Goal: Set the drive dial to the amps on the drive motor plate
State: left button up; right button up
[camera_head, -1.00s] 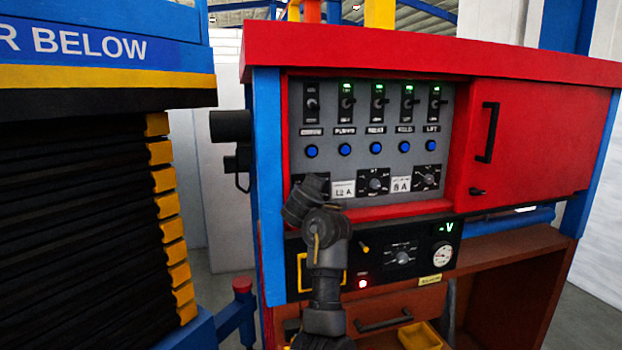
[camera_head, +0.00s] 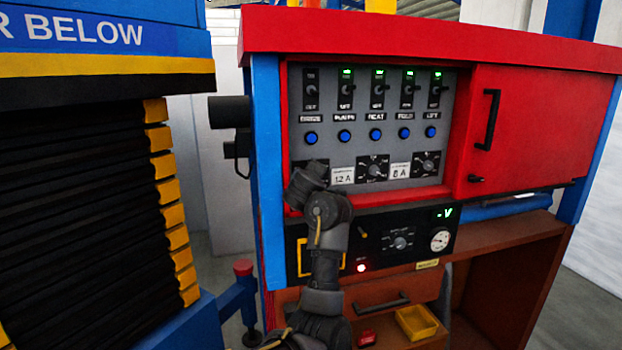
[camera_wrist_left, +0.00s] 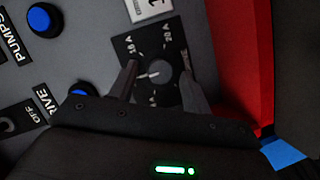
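My left gripper (camera_head: 303,185) is at the lower left of the grey panel (camera_head: 455,120); its fingers are hidden in the head view. In the left wrist view the open fingers (camera_wrist_left: 158,78) stand either side of the drive dial's knob (camera_wrist_left: 155,71); I cannot tell if they touch it. The dial's black face has 10 A and 20 A marks. A pale mark on the knob seems to point left in that view. In the head view my gripper hides most of this dial. A white plate (camera_head: 342,176) beside it reads 12 A. Another plate (camera_head: 400,170) reads 8 A. My right gripper is out of view.
Two more dials (camera_head: 373,168) (camera_head: 427,163) sit along the same row. Above are blue buttons (camera_head: 376,134) and toggle switches (camera_head: 377,88); all but the leftmost are lit green. A red cabinet door (camera_head: 540,125) is at right. A black lower panel (camera_head: 385,262) is below.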

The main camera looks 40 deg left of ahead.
pick_arm(q)
jog(key=shift+s, duration=0.1)
jog(key=v, duration=1)
jog(key=shift+s+d+b, duration=0.25)
jog(key=shift+b, duration=0.05)
dwell(0.6)
